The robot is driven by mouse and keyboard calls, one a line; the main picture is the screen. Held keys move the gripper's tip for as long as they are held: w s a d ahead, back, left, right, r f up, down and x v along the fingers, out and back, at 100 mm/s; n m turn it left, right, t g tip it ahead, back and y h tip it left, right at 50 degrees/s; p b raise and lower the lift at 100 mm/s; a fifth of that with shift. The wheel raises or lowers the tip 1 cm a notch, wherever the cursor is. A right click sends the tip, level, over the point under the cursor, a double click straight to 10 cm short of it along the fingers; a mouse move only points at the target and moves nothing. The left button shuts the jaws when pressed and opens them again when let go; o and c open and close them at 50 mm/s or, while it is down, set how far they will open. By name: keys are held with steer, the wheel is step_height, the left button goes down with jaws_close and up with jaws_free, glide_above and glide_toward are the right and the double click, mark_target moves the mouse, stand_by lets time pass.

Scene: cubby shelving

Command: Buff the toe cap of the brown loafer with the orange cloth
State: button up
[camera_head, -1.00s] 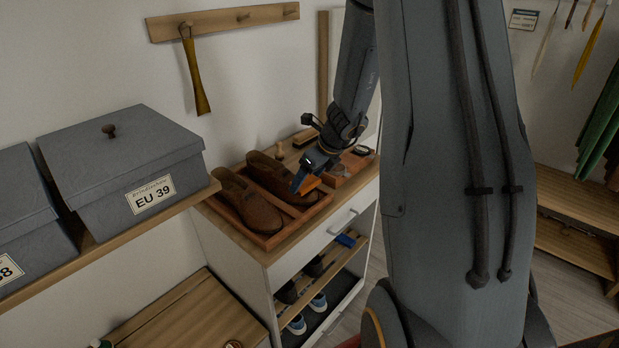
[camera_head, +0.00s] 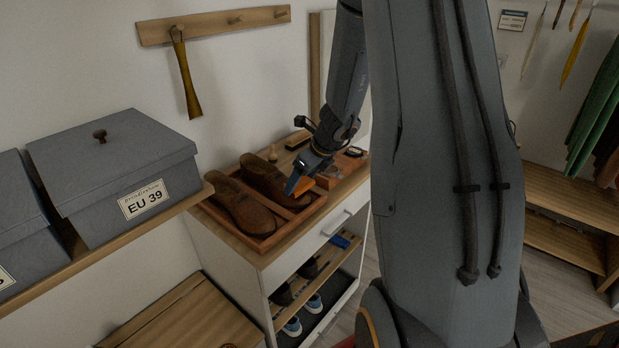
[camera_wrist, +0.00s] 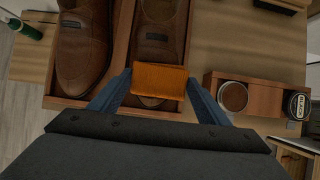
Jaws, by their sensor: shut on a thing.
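Two brown loafers lie side by side in a wooden tray (camera_head: 264,243) on top of a white cabinet. The left loafer (camera_head: 245,208) is uncovered, and it also shows in the wrist view (camera_wrist: 82,50). The right loafer (camera_head: 266,176) lies beyond it; the wrist view (camera_wrist: 157,38) shows its strap and opening. My gripper (camera_head: 292,185) is shut on the orange cloth (camera_wrist: 159,80), which spans between the fingers. The cloth (camera_head: 304,186) hides the toe end of the right loafer in the wrist view. I cannot tell whether it touches the leather.
A small wooden box (camera_wrist: 262,97) with a brown polish tin (camera_wrist: 233,96) and a black tin (camera_wrist: 297,104) stands right of the tray. A brush (camera_head: 298,140) lies behind. Grey shoe boxes (camera_head: 112,165) sit on a shelf at left. A shoehorn (camera_head: 187,80) hangs above.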

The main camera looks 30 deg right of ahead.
steer(key=shift+s+a, duration=0.15)
steer(key=shift+a, duration=0.2)
steer(key=r+p, duration=0.5)
steer(key=s+r+p, duration=0.1)
steer(key=r+p, duration=0.2)
steer(key=shift+d, duration=0.2)
steer(key=shift+w, duration=0.15)
stand_by(0.5)
